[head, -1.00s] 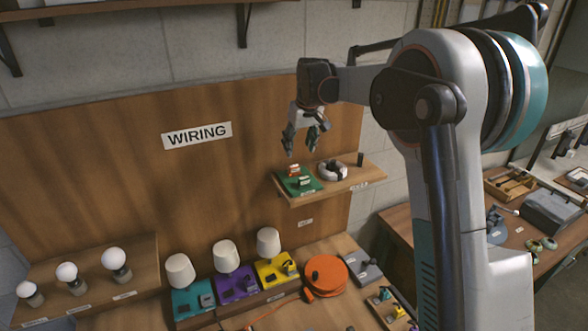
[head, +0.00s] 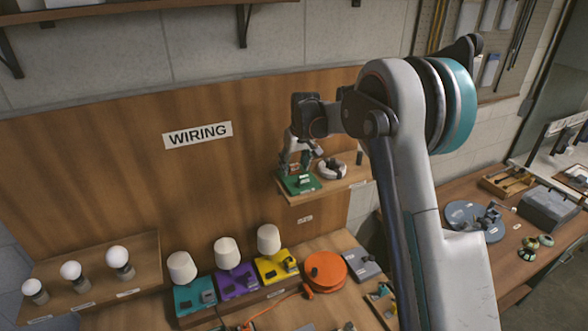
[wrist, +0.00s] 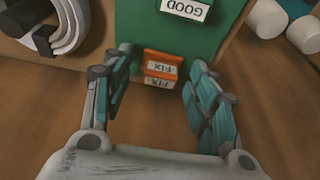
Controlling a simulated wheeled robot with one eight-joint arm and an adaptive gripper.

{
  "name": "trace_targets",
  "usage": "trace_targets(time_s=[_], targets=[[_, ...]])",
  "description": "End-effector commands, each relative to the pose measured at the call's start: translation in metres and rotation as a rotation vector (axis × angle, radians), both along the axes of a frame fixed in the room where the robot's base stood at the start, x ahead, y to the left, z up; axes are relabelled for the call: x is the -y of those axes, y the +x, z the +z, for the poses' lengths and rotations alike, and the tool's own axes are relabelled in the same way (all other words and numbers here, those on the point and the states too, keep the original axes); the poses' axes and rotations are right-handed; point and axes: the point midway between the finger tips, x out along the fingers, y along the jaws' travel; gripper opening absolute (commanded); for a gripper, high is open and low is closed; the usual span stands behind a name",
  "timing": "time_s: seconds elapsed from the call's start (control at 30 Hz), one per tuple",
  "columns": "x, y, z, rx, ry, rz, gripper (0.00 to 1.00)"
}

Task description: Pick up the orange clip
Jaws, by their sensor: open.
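The orange clip (wrist: 162,68), with FIX labels on two faces, sits near the edge of a green board (wrist: 133,20) in the wrist view. My gripper (wrist: 163,72) is open, with one teal-padded finger on each side of the clip and visible gaps to it. In the head view my gripper (head: 294,164) is low over the green board (head: 290,188) on the wall shelf. The clip is mostly hidden by the fingers there.
A GOOD-labelled piece (wrist: 187,8) is on the board just beyond the clip. A white coil (head: 332,169) lies on the shelf (head: 300,199) to the right. Lamps and an orange reel (head: 325,270) stand below. The wooden back panel is close behind.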

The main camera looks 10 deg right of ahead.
Motion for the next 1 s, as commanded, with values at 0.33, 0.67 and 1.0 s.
trace_targets(time_s=[0.33, 0.67, 1.0], targets=[[0.000, 0.000, 0.000, 0.000, 0.000, 0.000, 0.23], [0.000, 0.000, 0.002, 0.000, 0.000, 0.000, 0.23], [0.000, 0.000, 0.042, 0.000, 0.000, 0.000, 0.23]])
